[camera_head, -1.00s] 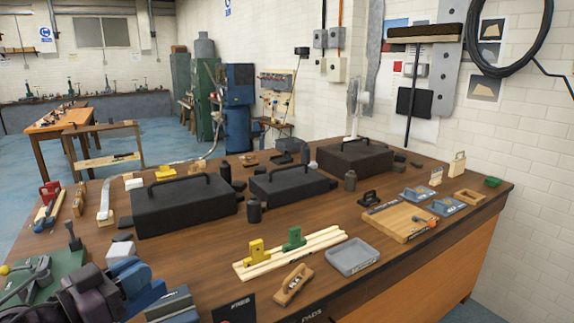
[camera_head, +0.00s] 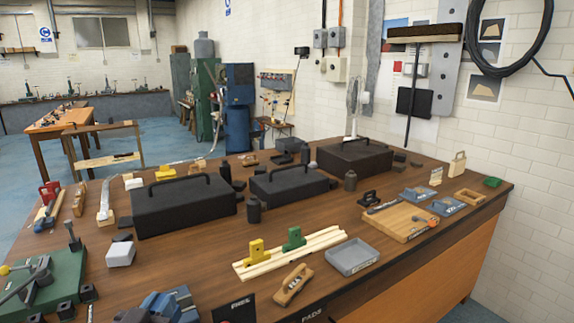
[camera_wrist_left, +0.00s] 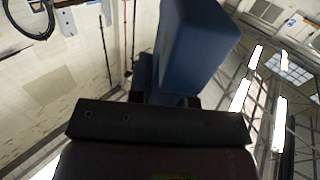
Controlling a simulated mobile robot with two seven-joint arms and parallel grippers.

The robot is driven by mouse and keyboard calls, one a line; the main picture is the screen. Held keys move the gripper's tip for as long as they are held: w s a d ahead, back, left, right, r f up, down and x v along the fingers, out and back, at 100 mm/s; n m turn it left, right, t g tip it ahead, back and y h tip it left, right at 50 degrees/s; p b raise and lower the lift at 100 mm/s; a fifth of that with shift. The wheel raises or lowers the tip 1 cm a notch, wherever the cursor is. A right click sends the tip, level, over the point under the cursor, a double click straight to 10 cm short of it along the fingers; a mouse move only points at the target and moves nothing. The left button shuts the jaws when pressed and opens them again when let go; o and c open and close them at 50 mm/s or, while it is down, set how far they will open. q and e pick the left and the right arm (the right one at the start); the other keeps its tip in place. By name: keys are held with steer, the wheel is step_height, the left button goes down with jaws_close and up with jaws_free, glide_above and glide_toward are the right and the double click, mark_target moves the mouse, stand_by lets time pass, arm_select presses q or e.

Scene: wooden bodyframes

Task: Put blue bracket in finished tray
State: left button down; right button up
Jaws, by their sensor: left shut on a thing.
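The blue bracket (camera_head: 163,304) is at the bottom edge of the head view, partly cut off, in my left gripper (camera_head: 143,312). In the left wrist view the blue bracket (camera_wrist_left: 196,50) is a large blue block rising from the dark gripper (camera_wrist_left: 168,103), which is shut on it. A shallow grey open tray (camera_head: 352,257) lies empty to the right on the bench; I cannot tell from its markings whether it is the finished tray. My right gripper is not in view.
A yellow bracket (camera_head: 257,250) and a green bracket (camera_head: 293,238) stand on a pale wooden rack (camera_head: 325,239). A wooden-handled tool (camera_head: 293,285) lies in front. Black cases (camera_head: 185,207) stand behind. A green vise plate (camera_head: 50,280) is at left. A wooden board (camera_head: 402,222) lies right of the tray.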

arm_select(q)
steer(key=f, duration=0.1)
steer(key=d+f+n+y, duration=0.1)
steer(key=f, duration=0.1)
steer(key=d+f+y, duration=0.1)
steer(key=shift+s+f, duration=0.3)
steer(key=shift+s, duration=0.05)
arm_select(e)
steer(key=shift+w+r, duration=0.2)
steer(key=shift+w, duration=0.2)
arm_select(q)
steer(key=shift+r, duration=0.1)
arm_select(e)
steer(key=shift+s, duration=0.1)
